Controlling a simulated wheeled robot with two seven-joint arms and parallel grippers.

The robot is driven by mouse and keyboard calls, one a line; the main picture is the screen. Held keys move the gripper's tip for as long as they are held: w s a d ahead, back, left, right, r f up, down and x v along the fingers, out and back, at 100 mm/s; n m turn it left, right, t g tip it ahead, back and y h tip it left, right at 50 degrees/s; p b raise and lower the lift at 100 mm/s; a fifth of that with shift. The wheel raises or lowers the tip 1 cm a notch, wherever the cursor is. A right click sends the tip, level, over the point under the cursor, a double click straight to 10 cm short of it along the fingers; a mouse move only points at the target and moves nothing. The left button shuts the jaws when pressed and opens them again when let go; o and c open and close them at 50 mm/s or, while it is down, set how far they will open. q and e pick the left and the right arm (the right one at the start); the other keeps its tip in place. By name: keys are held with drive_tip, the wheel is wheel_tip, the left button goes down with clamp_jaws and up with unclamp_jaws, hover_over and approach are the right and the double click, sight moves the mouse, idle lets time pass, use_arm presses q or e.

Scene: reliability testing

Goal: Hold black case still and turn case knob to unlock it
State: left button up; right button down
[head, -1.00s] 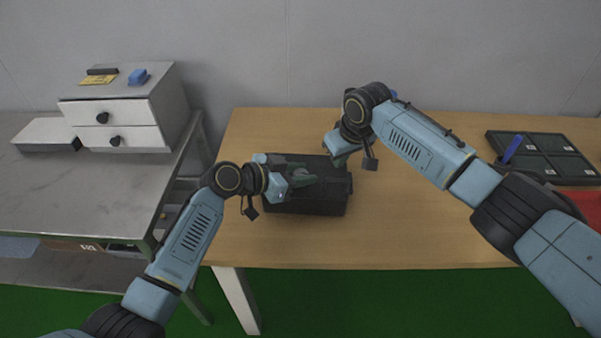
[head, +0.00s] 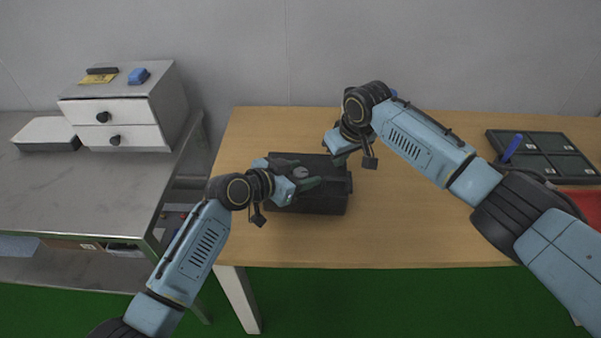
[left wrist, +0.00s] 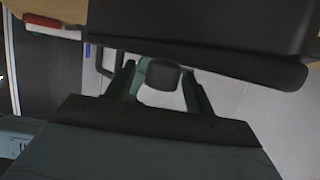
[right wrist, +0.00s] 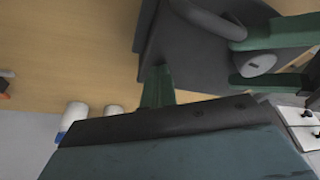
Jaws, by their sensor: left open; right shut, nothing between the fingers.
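The black case (head: 312,204) lies on the wooden table. It also shows in the left wrist view (left wrist: 200,28) and the right wrist view (right wrist: 180,58). Its round grey knob (head: 300,172) is on top. My left gripper (head: 306,176) is open with a finger on either side of the knob, which sits between the fingers in the left wrist view (left wrist: 161,76). Whether they touch it I cannot tell. My right gripper (head: 339,159) is shut and empty, by the case's back right edge; its fingertips (right wrist: 157,72) show beside the case in the right wrist view.
A curved grey handle (right wrist: 212,20) stands near the knob. A dark compartment tray (head: 545,157) with a blue item and a red bin (head: 583,203) are on the right. A grey bench with a white drawer unit (head: 120,112) stands left.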

use_arm(q)
drive_tip(key=shift+a, duration=0.1)
use_arm(e)
drive_tip(key=shift+s+d+f, duration=0.1)
drive_tip(key=shift+s+f, duration=0.05)
drive_tip(key=shift+f, duration=0.2)
use_arm(q)
drive_tip(key=v, duration=1.2)
drive_tip(key=shift+r, duration=0.1)
use_arm(e)
drive_tip(key=shift+r+p, duration=0.8)
drive_tip(key=shift+p, duration=0.05)
wheel_tip(320, 180, up, 6)
drive_tip(key=p, duration=0.6)
drive_tip(key=shift+p, duration=0.4)
use_arm(q)
wheel_tip(320, 180, up, 8)
drive_tip(key=shift+r, duration=0.1)
